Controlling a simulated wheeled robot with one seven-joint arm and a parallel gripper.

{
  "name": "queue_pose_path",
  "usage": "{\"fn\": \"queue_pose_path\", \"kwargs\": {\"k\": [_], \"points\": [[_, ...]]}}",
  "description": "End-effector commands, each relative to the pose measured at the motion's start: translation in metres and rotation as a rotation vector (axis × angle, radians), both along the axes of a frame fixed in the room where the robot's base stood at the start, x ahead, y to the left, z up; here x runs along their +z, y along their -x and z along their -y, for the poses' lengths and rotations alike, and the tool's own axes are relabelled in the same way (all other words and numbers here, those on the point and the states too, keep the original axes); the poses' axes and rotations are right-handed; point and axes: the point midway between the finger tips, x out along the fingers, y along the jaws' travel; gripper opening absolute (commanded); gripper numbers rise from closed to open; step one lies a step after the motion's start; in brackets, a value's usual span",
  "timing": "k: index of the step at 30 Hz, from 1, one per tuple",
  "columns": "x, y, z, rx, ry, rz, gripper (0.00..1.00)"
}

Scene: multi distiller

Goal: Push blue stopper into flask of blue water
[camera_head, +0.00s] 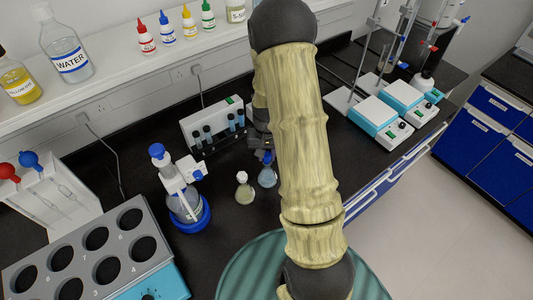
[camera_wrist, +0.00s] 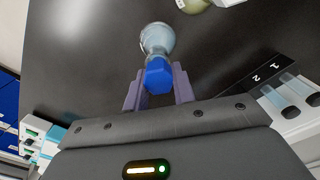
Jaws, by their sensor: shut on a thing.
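The flask of blue water (camera_head: 267,177) is a small clear flask standing on the black bench, just left of my arm. In the wrist view the flask (camera_wrist: 157,38) lies straight ahead of my gripper. The blue stopper (camera_wrist: 157,76) is between my gripper's fingers (camera_wrist: 157,88), which are shut on it. The stopper is at the flask's mouth; how deep it sits cannot be told. In the head view a little of the blue stopper (camera_head: 267,157) shows above the flask, and my arm partly hides my gripper.
A stoppered flask of yellowish liquid (camera_head: 245,193) stands close on the left. A numbered tube rack (camera_head: 213,128) is just behind. A bottle in a blue ring (camera_head: 187,205) stands farther left. Stirrer hotplates (camera_head: 395,110) are at the right. A green round surface (camera_head: 250,270) is in front.

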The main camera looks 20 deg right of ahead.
Motion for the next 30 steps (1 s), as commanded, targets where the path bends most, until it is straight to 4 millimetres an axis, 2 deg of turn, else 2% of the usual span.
{"fn": "queue_pose_path", "kwargs": {"k": [4, 5, 9, 20, 25, 30], "points": [[-0.003, 0.0, 0.0, 0.0, 0.0, 0.0, 0.05], [-0.003, 0.0, 0.0, 0.0, 0.0, 0.0, 0.28], [-0.003, 0.0, 0.0, 0.0, 0.0, -0.001, 0.51], [0.0, 0.0, 0.0, 0.0, 0.0, -0.001, 0.51], [0.015, -0.001, 0.0, 0.0, 0.001, 0.002, 0.51], [0.042, -0.001, 0.0, 0.001, 0.001, 0.005, 0.51]]}}
